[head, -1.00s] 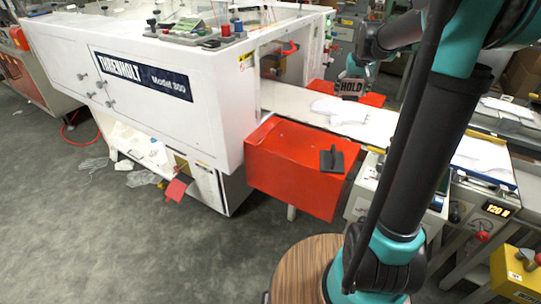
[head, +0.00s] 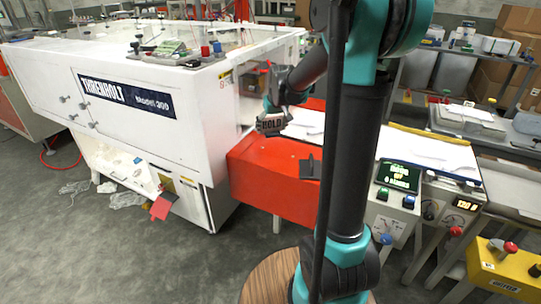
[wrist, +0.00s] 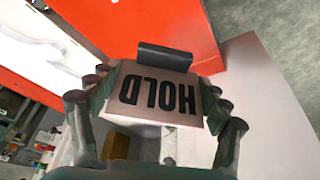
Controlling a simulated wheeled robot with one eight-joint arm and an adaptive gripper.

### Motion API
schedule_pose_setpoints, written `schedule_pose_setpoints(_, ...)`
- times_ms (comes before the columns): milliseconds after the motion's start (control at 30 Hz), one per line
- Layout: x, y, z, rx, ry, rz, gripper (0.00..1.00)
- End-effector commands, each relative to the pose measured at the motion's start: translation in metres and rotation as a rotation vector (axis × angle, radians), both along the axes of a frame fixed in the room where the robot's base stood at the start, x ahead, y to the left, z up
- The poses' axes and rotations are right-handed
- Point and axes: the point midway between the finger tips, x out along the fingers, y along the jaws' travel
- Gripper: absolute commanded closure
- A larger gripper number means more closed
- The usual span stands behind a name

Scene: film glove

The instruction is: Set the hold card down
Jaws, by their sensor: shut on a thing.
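The hold card (head: 271,127), a small plate with "HOLD" in dark letters, is in my gripper (head: 273,118), near the far edge of the red housing (head: 262,165). In the wrist view the card (wrist: 160,95) shows upside down between my gripper's fingers (wrist: 158,100), which are shut on it. A dark block (wrist: 165,58) shows just beyond the card there, against red; I cannot tell whether they touch. In the head view a dark upright piece (head: 310,167) stands on the red housing. The card's underside is hidden.
The white Threnholt machine (head: 150,90) stands left of the card. A pale belt (head: 330,137) with white pieces runs behind the red housing. A panel with a green display (head: 399,177) and a yellow button box (head: 505,268) are at right. Grey floor lies open in front.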

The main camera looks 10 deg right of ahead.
Motion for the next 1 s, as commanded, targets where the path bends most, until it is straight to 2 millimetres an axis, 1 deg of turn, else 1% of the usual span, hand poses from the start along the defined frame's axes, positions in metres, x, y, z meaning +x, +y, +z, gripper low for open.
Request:
schedule_pose_setpoints(33,0.001,0.000,-0.013,0.000,0.000,0.000,0.45)
schedule_pose_setpoints(200,0.001,0.000,-0.053,0.000,0.000,0.000,0.45)
schedule_pose_setpoints(333,0.000,0.000,-0.075,0.000,0.000,0.000,0.45)
schedule_pose_setpoints(400,0.001,0.000,-0.083,0.000,0.000,0.000,0.45)
schedule_pose_setpoints(567,0.000,0.000,-0.093,0.000,0.000,0.000,0.45)
schedule_pose_setpoints(700,0.001,0.000,-0.112,0.000,0.000,0.000,0.45)
schedule_pose_setpoints(800,0.000,0.000,-0.123,0.000,0.000,0.000,0.45)
schedule_pose_setpoints(900,0.000,0.000,-0.127,0.000,0.000,0.000,0.45)
schedule_pose_setpoints(1000,0.000,0.000,-0.127,0.000,0.000,0.000,0.45)
